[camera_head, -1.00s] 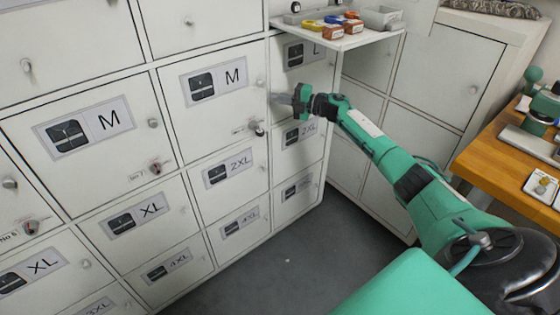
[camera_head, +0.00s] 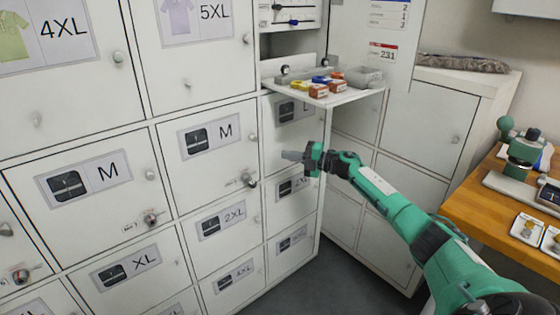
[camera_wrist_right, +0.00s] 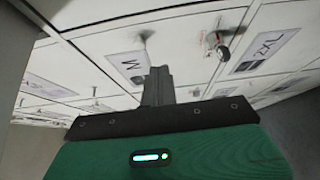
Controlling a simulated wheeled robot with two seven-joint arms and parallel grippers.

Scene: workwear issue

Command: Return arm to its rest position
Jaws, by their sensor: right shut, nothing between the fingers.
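My right arm is green with dark joints and reaches in from the lower right in the head view. Its gripper (camera_head: 292,156) is shut and empty, pointing left in front of the white locker column. The shut fingers also show in the right wrist view (camera_wrist_right: 158,86), with locker doors behind them. The M locker door (camera_head: 205,150) is closed, just left of the gripper; its knob (camera_head: 252,137) and lock with a key (camera_head: 248,180) are close to the fingertips. I cannot tell the exact gap. My left gripper is not in view.
A shelf (camera_head: 340,98) with small coloured boxes and grey bins juts out above the gripper. A wooden bench (camera_head: 480,214) with a green-topped device (camera_head: 525,148) and small trays stands at right. Grey floor (camera_head: 335,285) shows below.

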